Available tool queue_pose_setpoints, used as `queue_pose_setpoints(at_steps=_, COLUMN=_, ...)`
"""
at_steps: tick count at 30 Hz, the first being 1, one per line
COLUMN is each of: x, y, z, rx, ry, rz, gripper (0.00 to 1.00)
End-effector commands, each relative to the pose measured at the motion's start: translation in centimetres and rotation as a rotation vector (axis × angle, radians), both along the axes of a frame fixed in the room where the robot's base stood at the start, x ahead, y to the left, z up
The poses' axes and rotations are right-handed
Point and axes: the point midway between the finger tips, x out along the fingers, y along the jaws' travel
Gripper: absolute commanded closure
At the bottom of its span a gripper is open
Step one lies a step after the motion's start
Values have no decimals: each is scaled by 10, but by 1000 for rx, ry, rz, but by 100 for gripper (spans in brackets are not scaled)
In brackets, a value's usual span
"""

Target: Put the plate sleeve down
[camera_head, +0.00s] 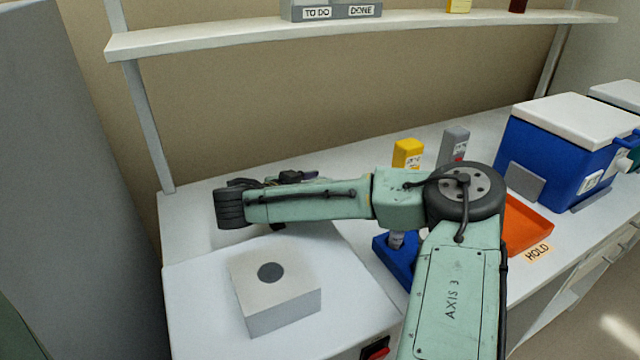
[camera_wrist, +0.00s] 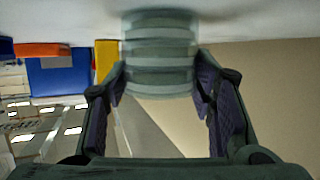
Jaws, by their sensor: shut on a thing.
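The plate sleeve (camera_wrist: 160,52), a greyish translucent ribbed stack, is between the fingers of my gripper (camera_wrist: 160,82) in the wrist view. Both finger pads press on its sides. The wrist picture looks upside down, with the white worktop at the top; the sleeve's end lies close to or against that surface, and I cannot tell whether it touches. In the head view my arm reaches left across the bench and hides the sleeve and most of the gripper.
A pale block with a dark round spot (camera_head: 284,306) stands at the front left. A blue tray (camera_head: 408,278), an orange tray (camera_head: 525,222) by a HOLD label, yellow (camera_head: 407,153) and grey (camera_head: 453,146) boxes and a blue cooler (camera_head: 555,150) stand right. A shelf (camera_head: 230,37) runs above.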

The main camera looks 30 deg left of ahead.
Motion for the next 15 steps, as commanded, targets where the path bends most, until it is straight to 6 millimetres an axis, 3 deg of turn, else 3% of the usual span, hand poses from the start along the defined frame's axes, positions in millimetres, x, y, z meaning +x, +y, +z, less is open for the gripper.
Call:
queue_pose_setpoints(at_steps=10, x=0, y=0, z=-5, rx=0, ry=0, rz=0, gripper=82)
queue_pose_setpoints(at_steps=11, x=0, y=0, z=-3, rx=-1, ry=0, rz=0, gripper=48)
queue_pose_setpoints(at_steps=15, x=0, y=0, z=-3, rx=-1, ry=0, rz=0, gripper=39)
